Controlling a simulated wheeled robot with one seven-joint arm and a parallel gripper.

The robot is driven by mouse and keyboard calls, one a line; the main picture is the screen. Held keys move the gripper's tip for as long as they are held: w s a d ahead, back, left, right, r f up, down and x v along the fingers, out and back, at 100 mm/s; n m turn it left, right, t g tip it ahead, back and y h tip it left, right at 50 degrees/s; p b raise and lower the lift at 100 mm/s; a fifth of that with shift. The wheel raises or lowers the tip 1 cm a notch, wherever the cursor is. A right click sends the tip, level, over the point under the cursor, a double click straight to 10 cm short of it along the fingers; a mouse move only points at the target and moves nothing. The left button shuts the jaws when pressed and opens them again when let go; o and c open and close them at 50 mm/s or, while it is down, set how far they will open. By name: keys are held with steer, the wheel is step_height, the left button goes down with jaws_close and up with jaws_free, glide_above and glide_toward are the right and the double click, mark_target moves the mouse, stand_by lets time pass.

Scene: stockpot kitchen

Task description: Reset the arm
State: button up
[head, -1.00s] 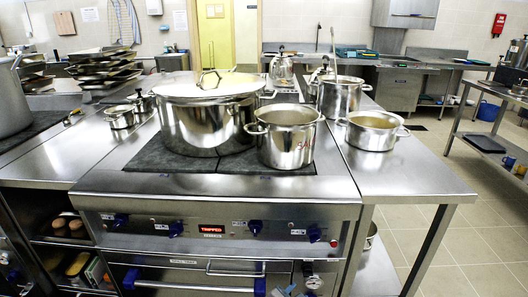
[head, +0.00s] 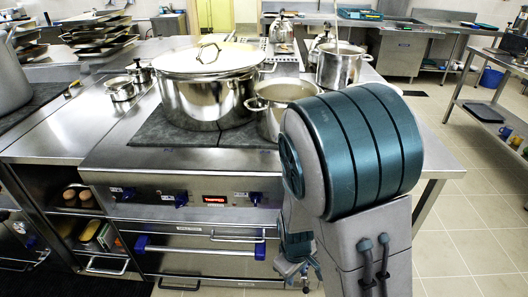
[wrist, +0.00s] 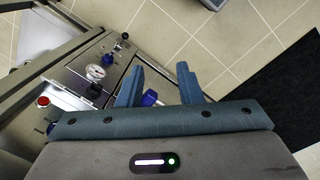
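My gripper (wrist: 160,72) shows in the wrist view with its two blue fingers apart and nothing held between them. It hangs low in front of the stove's control panel (wrist: 92,72), over the tiled floor. A blue handle end (wrist: 150,97) shows behind the fingers. In the head view, my arm (head: 350,155) is folded in the right half, in front of the stove. Its grey and teal links hide part of the counter and the smaller open pot (head: 265,122).
A large lidded stockpot (head: 207,100) stands on the stove top. Another steel pot (head: 338,68) stands behind my arm. The floor at the right (head: 470,215) is clear; a steel side table (head: 492,100) stands beyond.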

steer(key=s+d+r+m+p, duration=0.1)
steer(key=s+d+r+m, duration=0.1)
steer(key=r, duration=0.6)
steer(key=s+d+r+m+t+p, duration=0.1)
steer(key=s+d+r+m+p, duration=0.1)
steer(key=r, duration=0.7)
steer(key=s+d+r+m+t+y+p, duration=0.1)
steer(key=r+m, duration=0.3)
steer(key=r, duration=0.5)
steer(key=shift+s+d+p, duration=0.55)
steer(key=shift+s+d, duration=0.1)
steer(key=shift+d, duration=0.25)
